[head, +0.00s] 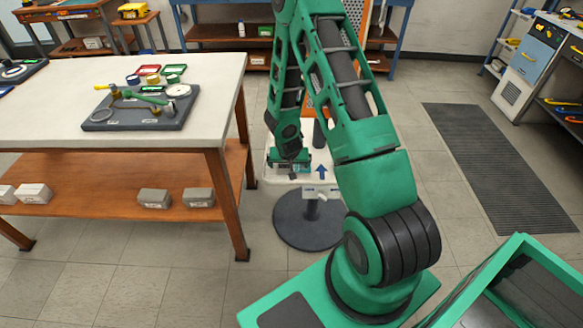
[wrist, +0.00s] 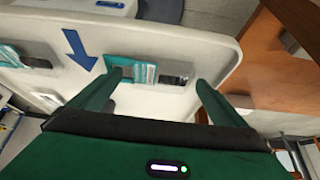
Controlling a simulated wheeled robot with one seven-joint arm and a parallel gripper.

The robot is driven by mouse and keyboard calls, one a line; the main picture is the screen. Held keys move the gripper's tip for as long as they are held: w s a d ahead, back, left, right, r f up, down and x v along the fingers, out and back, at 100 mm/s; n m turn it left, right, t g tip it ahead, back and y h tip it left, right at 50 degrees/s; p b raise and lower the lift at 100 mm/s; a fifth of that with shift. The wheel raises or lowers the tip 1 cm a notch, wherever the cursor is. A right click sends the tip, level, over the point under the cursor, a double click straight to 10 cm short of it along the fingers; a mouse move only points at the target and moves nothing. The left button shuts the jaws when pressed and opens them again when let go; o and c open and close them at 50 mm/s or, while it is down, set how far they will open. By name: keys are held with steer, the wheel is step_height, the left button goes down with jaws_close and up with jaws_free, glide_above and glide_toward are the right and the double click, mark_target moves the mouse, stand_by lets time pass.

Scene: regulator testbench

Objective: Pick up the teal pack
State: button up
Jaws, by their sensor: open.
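A small teal pack (wrist: 144,72) with pale print lies on the white stand top in the wrist view. My gripper (wrist: 160,80) is open; its left fingertip overlaps the pack's left part in the picture, and its right fingertip is well right of it. A dark slot-like patch (wrist: 174,80) shows between the pack and the right finger. I cannot tell whether a finger touches the pack. A second teal item (wrist: 12,57) lies at the left edge of the wrist view. In the head view my gripper (head: 291,172) is low over the stand, and the arm hides much of it.
The round-based white stand (head: 312,190) bears a blue arrow (head: 321,172), also seen in the wrist view (wrist: 80,48). A wooden workbench (head: 190,115) with a dark tool tray (head: 140,118) is close on the left. Floor around the dark mat (head: 495,165) is clear.

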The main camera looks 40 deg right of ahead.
steer(key=c, duration=1.1)
steer(key=shift+r, duration=0.15)
step_height(320, 180, up, 10)
steer(key=shift+f, duration=0.1)
